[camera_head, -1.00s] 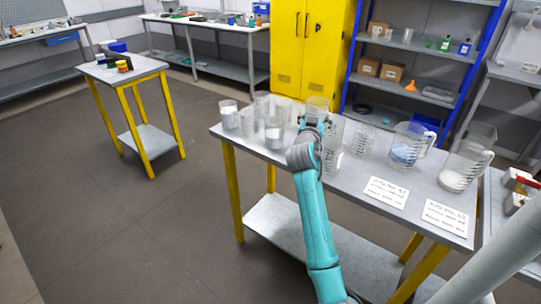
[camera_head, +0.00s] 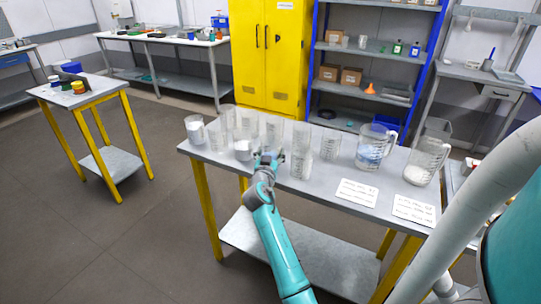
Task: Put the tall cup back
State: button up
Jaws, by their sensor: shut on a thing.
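My gripper (camera_head: 267,157) is at the near edge of the table (camera_head: 320,190), among clear cups, and is shut on a clear cup (camera_head: 273,131) just beyond its fingers. The wrist hides the cup's lower part, so I cannot tell whether it touches the table. Left of the gripper stands a cup with white contents (camera_head: 243,150). Right of it stands a tall clear graduated cup (camera_head: 302,161), with another clear cup (camera_head: 301,134) behind. Overlap makes it hard to tell which is the task's tall cup.
More clear cups crowd the table's left end, one with white contents (camera_head: 195,131). A graduated cup (camera_head: 330,147), a jug with blue contents (camera_head: 372,147) and a jug with white contents (camera_head: 425,162) stand to the right. Two label cards (camera_head: 357,191) lie in front of the jugs.

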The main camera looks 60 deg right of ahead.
jog(key=shift+f, duration=0.4)
jog(key=o, duration=1.5)
jog(key=shift+f, duration=0.1)
jog(key=shift+c, duration=0.2)
jog(key=v, duration=1.2)
